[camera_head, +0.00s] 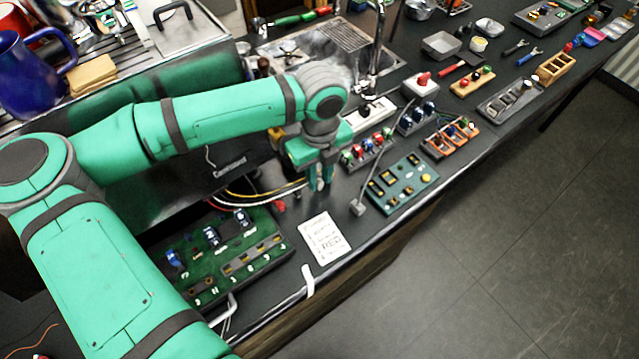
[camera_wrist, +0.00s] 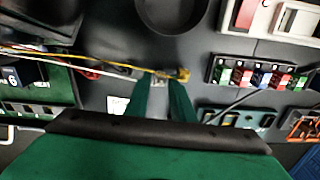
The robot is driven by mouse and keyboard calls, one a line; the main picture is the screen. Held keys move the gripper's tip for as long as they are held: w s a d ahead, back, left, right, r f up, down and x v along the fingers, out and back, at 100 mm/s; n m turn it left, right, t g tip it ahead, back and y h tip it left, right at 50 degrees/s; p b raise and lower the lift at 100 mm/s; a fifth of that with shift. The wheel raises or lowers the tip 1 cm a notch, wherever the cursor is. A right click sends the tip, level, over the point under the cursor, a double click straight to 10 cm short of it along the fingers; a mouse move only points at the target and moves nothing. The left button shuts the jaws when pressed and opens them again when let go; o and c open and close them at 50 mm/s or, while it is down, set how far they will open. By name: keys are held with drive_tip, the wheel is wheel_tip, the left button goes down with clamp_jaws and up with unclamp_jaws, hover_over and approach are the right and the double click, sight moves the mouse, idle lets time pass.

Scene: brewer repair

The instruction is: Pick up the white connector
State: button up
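My gripper (camera_head: 320,184) points down over the dark counter, beside the ends of several wires. It also shows in the wrist view (camera_wrist: 166,88), where its two green fingers stand apart with a gap between them. A white wire (camera_wrist: 115,66) runs from the left towards the fingertips. A small pale end, likely the white connector (camera_wrist: 159,80), lies at the fingertips, partly hidden; I cannot tell whether the fingers touch it. A yellow connector (camera_wrist: 183,74) lies right beside it. A red connector (camera_wrist: 89,74) lies farther left and also shows in the head view (camera_head: 279,206).
A green circuit board (camera_head: 185,245) lies left of my gripper, a smaller green panel (camera_head: 400,184) right of it. A printed card (camera_head: 324,238) lies near the counter's front edge. A grey plug (camera_head: 357,208) on a cable and a colored-terminal block (camera_wrist: 262,75) are close by.

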drive_tip(key=shift+f, duration=0.1)
clamp_jaws()
drive_tip(key=shift+a, duration=0.1)
